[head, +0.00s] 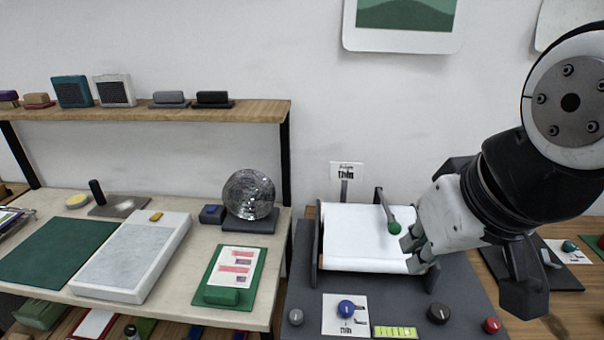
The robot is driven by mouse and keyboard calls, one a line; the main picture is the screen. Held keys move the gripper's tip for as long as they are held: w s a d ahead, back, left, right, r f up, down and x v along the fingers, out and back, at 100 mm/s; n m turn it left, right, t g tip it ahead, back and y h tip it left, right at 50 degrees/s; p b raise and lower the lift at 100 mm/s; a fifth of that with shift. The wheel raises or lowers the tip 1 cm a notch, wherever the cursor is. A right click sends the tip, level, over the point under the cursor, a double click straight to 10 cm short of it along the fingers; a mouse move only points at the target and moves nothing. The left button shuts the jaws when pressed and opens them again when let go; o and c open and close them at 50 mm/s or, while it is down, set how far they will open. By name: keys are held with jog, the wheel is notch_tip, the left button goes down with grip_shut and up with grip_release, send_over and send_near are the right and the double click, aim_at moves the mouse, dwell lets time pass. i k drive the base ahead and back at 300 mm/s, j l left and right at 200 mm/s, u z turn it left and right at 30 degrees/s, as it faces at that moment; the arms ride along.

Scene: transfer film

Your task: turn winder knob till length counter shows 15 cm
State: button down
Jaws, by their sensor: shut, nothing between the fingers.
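A dark grey winder unit (300,262) stands on the table at the right, with a white film sheet (358,238) between its side plates. A lever with a green ball knob (394,228) reaches over the film. Along the front are a small grey knob (296,317), a blue knob (346,308) on a white label, a larger dark knob (439,314) and a red knob (492,325). A yellow-green strip display (395,332) lies between the blue and dark knobs; its reading is not legible. My gripper (412,252) is shut and empty at the film's right edge, just below the green knob.
A shelf (160,112) with small blocks is above. A small sign (346,172) stands behind the winder.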

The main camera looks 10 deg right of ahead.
aim_at(439, 312)
jog(key=z, duration=0.9)
jog(key=k+l+u, duration=0.1)
jog(key=l+u, duration=0.3)
